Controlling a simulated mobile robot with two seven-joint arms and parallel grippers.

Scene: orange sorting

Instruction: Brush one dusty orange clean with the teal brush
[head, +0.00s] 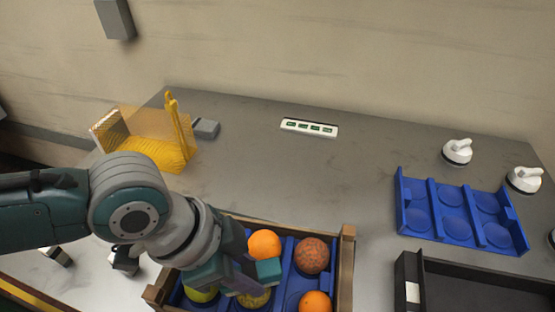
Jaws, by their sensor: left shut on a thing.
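My left gripper (240,279) is low over the wooden crate and shut on a teal piece, which looks like the teal brush (268,271). The gripper's fingers hide part of it, and its bristles cannot be made out. A brown, speckled, dusty-looking orange (312,256) sits in the crate's blue insert, to the right of the gripper. A clean bright orange (264,244) lies just behind the teal piece, and another orange (315,302) is at the front right. A yellowish speckled fruit (254,299) shows under the gripper. My right gripper is not in view.
The wooden crate (347,250) stands at the front of the grey table. A blue tray (462,237) with empty hollows and a black bin (465,270) are at right, near white knobbed objects (457,151). A yellow rack (160,150) stands back left. The table's middle is largely clear.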

